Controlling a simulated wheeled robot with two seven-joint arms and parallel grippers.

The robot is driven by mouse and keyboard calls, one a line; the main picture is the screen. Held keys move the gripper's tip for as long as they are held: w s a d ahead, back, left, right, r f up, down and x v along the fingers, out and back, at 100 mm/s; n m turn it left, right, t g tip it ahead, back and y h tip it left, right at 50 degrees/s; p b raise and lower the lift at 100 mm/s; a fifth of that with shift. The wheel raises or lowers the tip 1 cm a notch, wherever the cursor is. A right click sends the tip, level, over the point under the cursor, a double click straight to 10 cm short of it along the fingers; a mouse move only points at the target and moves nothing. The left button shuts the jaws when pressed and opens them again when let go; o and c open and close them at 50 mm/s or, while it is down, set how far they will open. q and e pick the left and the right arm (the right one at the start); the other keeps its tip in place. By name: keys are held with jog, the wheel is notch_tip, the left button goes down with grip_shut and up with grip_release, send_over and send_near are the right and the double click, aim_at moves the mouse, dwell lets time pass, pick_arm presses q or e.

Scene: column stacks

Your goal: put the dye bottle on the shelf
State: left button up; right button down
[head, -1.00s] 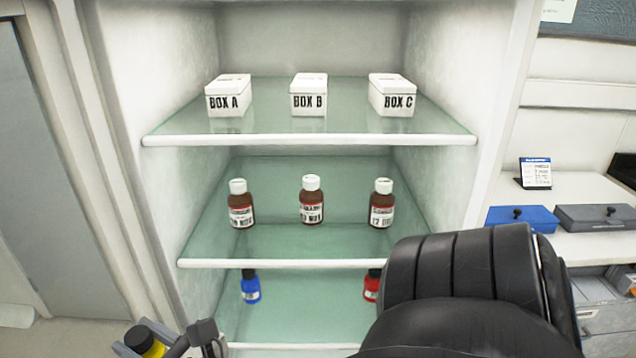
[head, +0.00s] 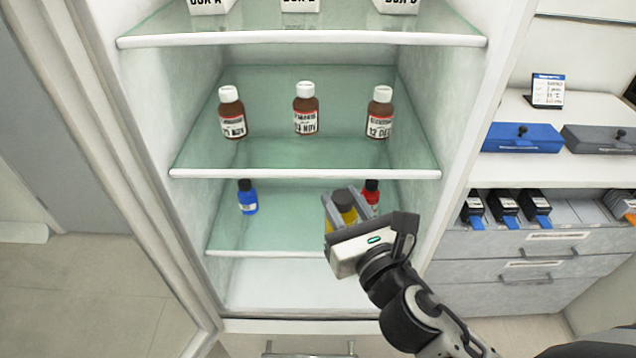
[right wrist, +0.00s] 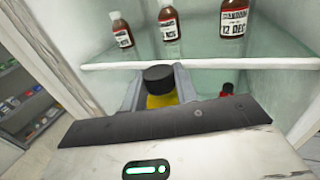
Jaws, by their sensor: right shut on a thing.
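The yellow dye bottle with a black cap (head: 348,213) is between the fingers of my right gripper (head: 346,205), which is shut on it. In the right wrist view the bottle (right wrist: 162,101) stands between the fingers, its lower part hidden by the gripper body. The low glass shelf (head: 285,232) holds a blue bottle (head: 248,201) at the left and a red bottle (head: 371,193) at the right. In the head view my right gripper is in front of this shelf's right half and partly covers the red bottle. My left gripper is not in view.
The middle shelf (head: 300,173) above holds three brown bottles; its front edge overhangs the low shelf. White boxes stand on the top shelf (head: 300,41). The cabinet's right side wall (head: 460,120) is close to my right arm. Between the blue bottle and my gripper the low shelf is clear.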

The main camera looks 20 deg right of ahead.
jog(key=shift+w+d+f, duration=0.1)
jog(key=shift+d+f, duration=0.05)
jog(key=shift+f, duration=0.2)
